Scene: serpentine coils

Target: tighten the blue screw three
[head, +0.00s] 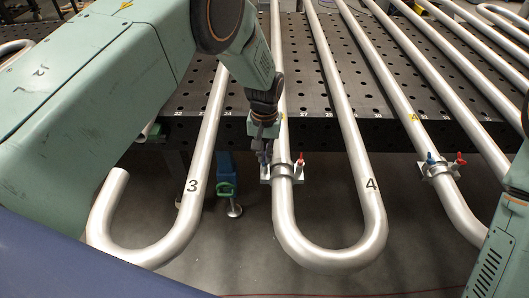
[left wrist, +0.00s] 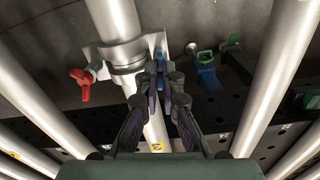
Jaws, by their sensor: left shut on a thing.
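My left gripper (head: 264,135) reaches down to a clamp (head: 284,170) around the silver tube (head: 286,205) left of the number 4. In the left wrist view, the gripper fingers (left wrist: 166,84) are closed on the blue screw (left wrist: 159,62) at one side of the clamp (left wrist: 120,58). The fingers hide part of the screw. A red screw (head: 300,159) stands on the clamp's other side; it also shows in the left wrist view (left wrist: 82,80). My right gripper is not in view.
A second clamp (head: 438,169) with blue and red screws sits on a tube to the right. Several long silver tubes run over the black perforated table (head: 240,105). A blue and green fixture (head: 227,190) stands left of the clamp. My right arm shows at the right edge.

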